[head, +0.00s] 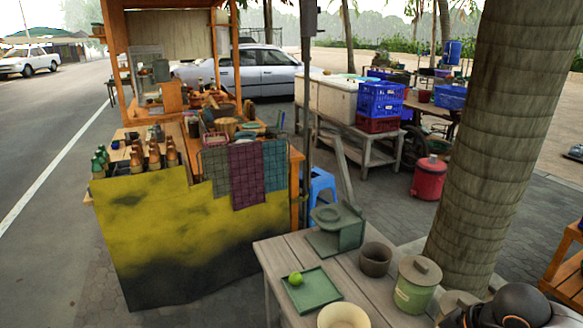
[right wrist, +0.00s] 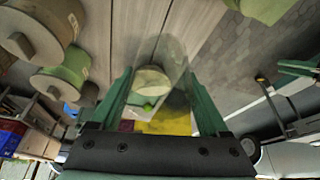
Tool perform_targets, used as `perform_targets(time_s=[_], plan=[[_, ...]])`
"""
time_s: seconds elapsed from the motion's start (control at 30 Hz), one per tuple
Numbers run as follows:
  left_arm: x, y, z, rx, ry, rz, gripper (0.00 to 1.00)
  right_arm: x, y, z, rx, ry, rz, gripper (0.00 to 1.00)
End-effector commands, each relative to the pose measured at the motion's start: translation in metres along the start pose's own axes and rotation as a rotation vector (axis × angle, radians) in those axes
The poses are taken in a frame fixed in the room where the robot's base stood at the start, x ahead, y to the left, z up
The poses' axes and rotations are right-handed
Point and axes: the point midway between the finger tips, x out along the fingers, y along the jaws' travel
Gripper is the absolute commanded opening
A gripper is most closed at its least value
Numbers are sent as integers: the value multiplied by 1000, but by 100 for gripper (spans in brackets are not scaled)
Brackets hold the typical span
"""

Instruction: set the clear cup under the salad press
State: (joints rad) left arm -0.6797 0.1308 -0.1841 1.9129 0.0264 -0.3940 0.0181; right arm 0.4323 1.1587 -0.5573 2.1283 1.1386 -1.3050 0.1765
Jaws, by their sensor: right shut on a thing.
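The clear cup (right wrist: 166,50) is between the green fingers of my right gripper (right wrist: 160,88) in the right wrist view. The gripper is shut on it. The cup is see-through, and a pale round vessel and a green ball show through it. The salad press (head: 338,228) appears to be the dark green stand with a ring-shaped top, at the table's far end in the head view. Neither the cup nor the right fingertips show in the head view.
On the grey plank table (head: 347,287) are a green tray (head: 318,297) with a lime (head: 295,278), a dark clay mortar (head: 375,260), a green lidded canister (head: 416,285) and a cream bowl (head: 342,317). A tree trunk (head: 495,130) stands beyond the table's right side.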

Motion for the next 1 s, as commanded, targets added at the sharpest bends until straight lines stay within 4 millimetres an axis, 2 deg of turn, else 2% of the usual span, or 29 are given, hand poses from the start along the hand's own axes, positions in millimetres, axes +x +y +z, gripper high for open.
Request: perform_targets(time_s=[0.1, 0.5, 0.7, 1.0], plan=[[5, 0, 5, 0, 0, 0, 50, 3, -20, -4, 70, 5, 29, 22], [16, -1, 16, 0, 1, 0, 50, -4, -70, -19, 368, 8, 153, 22], [18, -2, 19, 1, 1, 0, 50, -11, -83, -23, 478, 5, 197, 22], [19, -2, 20, 1, 2, 0, 50, -14, -87, -23, 522, 0, 214, 22]])
